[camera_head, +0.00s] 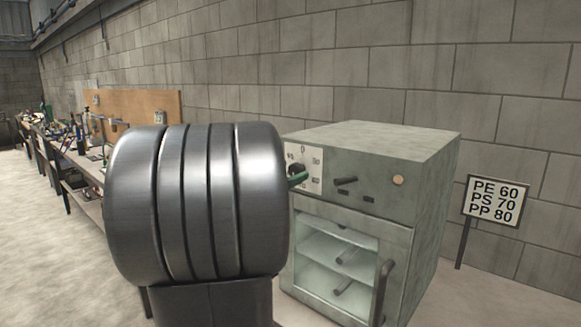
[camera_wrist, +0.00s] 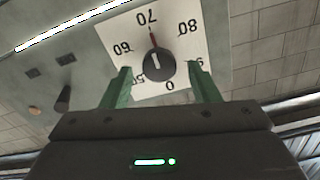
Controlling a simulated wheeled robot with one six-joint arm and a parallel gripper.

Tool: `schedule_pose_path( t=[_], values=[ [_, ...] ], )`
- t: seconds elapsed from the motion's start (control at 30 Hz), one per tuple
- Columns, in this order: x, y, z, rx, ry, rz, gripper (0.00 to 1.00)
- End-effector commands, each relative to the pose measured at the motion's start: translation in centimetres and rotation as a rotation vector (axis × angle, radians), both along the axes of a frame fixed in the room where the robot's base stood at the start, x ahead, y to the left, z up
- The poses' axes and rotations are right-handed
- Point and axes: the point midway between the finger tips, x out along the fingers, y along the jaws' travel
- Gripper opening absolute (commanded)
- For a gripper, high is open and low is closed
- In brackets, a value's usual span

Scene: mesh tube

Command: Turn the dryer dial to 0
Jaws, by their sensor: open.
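The dryer (camera_head: 435,185) is a grey-green box with a glass door, right of centre in the head view. Its dark round dial (camera_head: 296,168) sits on a white scale plate at the upper left of its front. In the wrist view, the dial (camera_wrist: 158,68) has a white line and a red mark pointing towards 70; the 0 is at the opposite side, at the bottom of the picture. My gripper (camera_wrist: 160,70) is open, its green fingers on either side of the dial. Contact cannot be told. In the head view my arm hides most of the gripper.
A dark handle (camera_head: 345,181) and a round light button (camera_head: 398,180) are on the dryer's panel. A sign (camera_head: 495,201) reads PE 60, PS 70, PP 80. A cluttered workbench (camera_head: 85,170) runs along the wall at left.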

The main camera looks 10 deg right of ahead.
Motion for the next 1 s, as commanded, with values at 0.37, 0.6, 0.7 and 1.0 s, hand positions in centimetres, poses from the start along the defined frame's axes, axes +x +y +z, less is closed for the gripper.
schedule_pose_path(
  t=[0.37,0.6,0.7,1.0],
  values=[
    [0.83,-1.09,-0.06,0.000,0.001,0.000,0.55],
    [0.82,-1.07,-0.06,0.000,0.001,0.000,0.30],
    [0.81,-1.07,-0.06,0.000,0.001,0.000,0.11],
    [0.82,-1.05,-0.30,-0.010,0.013,0.000,0.11]
  ],
)
